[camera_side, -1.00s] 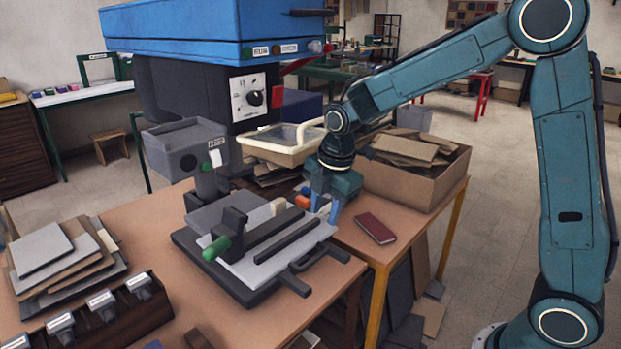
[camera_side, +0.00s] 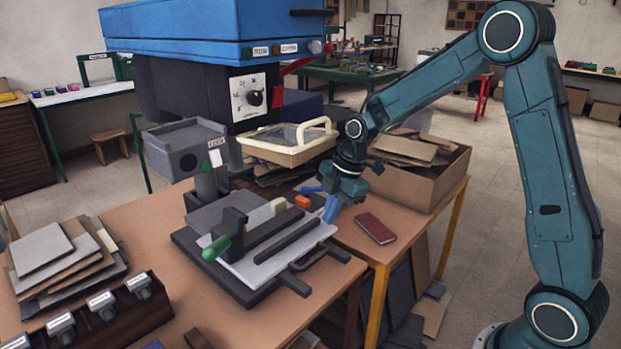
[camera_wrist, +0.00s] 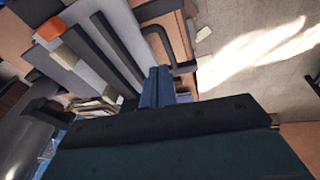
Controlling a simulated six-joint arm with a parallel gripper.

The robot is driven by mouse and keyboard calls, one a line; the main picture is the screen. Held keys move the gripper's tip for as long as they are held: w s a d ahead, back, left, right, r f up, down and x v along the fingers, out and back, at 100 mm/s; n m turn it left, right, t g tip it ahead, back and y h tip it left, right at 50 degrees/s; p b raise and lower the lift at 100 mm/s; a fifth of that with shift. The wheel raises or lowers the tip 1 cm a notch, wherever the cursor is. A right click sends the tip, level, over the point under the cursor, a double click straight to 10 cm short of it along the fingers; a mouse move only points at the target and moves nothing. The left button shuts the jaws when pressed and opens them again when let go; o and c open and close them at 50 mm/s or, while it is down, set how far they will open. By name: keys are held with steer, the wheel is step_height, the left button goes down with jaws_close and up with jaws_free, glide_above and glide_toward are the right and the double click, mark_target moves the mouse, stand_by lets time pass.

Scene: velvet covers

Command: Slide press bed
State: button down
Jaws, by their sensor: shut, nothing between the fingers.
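The press bed (camera_side: 205,256) is a dark base on the table, with a light grey plate (camera_side: 306,240), dark bars and a green-tipped lever (camera_side: 216,248) on top. Its dark loop handle (camera_side: 321,255) sticks out at the front right; the wrist view shows a dark loop handle (camera_wrist: 186,68) too. My gripper (camera_side: 329,210) is just past the bed's right end, pointing down, clear of the handle. In the wrist view its fingers (camera_wrist: 157,84) are together and empty, beside the handle. The blue press head (camera_side: 215,30) stands above and behind the bed.
A dark red notebook (camera_side: 375,228) lies on the table right of my gripper. A cardboard box of scraps (camera_side: 425,187) and a cream framed tray (camera_side: 290,150) stand behind. A small orange block (camera_side: 302,201) lies close by. Stacked boards (camera_side: 42,250) are at left.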

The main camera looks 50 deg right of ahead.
mark_target(272, 222)
steer(key=w+d+t+y, duration=0.2)
steer(key=w+t, duration=0.1)
steer(key=w, duration=0.4)
steer(key=shift+w+f, duration=0.1)
steer(key=shift+f, duration=0.05)
steer(key=shift+a+x, duration=0.2)
steer(key=shift+x, duration=4.7)
steer(key=shift+w, duration=0.2)
steer(key=shift+w, duration=2.25)
steer(key=shift+r, duration=0.25)
